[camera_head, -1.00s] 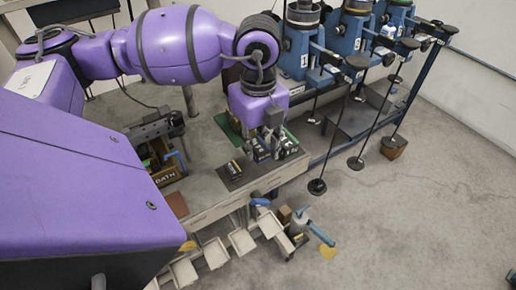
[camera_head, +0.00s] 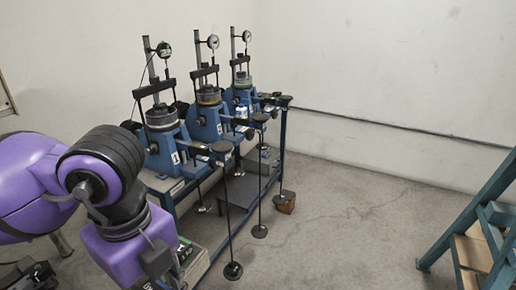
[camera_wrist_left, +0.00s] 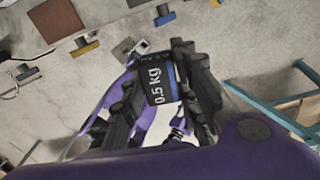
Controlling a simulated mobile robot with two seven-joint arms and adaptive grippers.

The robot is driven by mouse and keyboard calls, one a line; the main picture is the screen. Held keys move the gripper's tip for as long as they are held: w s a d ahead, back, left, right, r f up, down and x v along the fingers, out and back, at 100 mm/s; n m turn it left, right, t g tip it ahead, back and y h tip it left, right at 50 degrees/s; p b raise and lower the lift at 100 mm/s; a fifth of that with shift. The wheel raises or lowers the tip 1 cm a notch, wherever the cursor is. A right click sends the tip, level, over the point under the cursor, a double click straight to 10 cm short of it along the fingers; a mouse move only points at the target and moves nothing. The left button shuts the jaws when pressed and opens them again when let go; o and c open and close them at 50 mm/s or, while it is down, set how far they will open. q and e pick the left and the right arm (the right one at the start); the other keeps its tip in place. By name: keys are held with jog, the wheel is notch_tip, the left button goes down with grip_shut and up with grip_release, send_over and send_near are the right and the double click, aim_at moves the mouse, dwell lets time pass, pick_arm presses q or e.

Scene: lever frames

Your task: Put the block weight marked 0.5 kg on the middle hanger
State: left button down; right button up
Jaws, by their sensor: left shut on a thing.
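My left gripper (camera_wrist_left: 163,85) is shut on the black block weight (camera_wrist_left: 155,84), whose white "0.5 kg" marking and blue stripe show in the left wrist view. In the head view my left gripper is low at the left, its fingers mostly hidden or cut off by the bottom edge. The middle hanger (camera_head: 260,231) is a thin rod with a round black plate, hanging from the second lever frame (camera_head: 207,120). It carries no weight that I can see. My gripper is left of and nearer than it, well apart. My right gripper is not in view.
The near hanger (camera_head: 233,270) hangs from the first frame (camera_head: 163,140), between my gripper and the middle hanger. A teal step ladder (camera_head: 490,225) stands at the right. The floor between is clear.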

pick_arm(q)
jog(key=m, duration=0.3)
jog(key=shift+w, duration=0.1)
jog(key=m, duration=0.2)
jog(key=shift+w+m, duration=0.15)
jog(key=shift+m, duration=0.15)
jog(key=m, duration=0.3)
jog(key=shift+w+m, duration=0.35)
jog(key=shift+m, duration=0.05)
jog(key=m, duration=0.4)
jog(key=shift+w+a, duration=0.1)
jog(key=shift+w, duration=0.3)
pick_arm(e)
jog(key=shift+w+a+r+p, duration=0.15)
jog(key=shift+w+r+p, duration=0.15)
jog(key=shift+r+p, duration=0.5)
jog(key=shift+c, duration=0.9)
pick_arm(q)
jog(key=w+d+f+m, duration=0.1)
jog(key=w+f+m, duration=0.2)
jog(key=m, duration=1.4)
jog(key=w+f+m, duration=0.3)
jog(key=m, duration=1.5)
jog(key=shift+w+d, duration=0.35)
jog(key=shift+d, duration=0.05)
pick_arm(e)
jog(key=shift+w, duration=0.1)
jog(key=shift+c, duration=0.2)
